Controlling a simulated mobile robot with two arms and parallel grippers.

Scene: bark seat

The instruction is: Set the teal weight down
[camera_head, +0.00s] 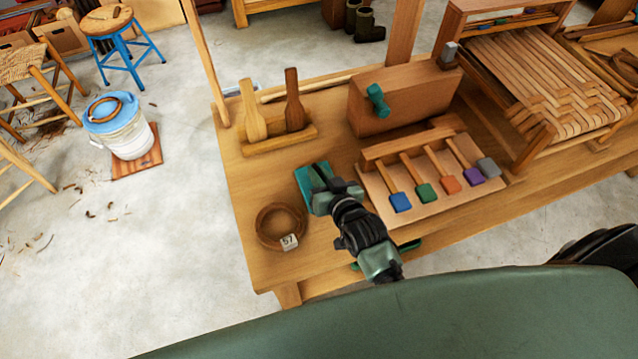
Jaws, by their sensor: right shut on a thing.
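The teal weight (307,180) is a flat teal block on the left part of the wooden workbench (250,185). My right gripper (322,188) reaches in from the bottom and is shut on it, covering part of its right side. I cannot tell whether the weight touches the bench top or is held just above it. My left gripper is not in view.
A rack of colored-ended mallets (430,190) stands close on the right. Behind are a paddle stand (280,142) and a wooden block with a teal knob (400,97). Bare bench lies left of the weight.

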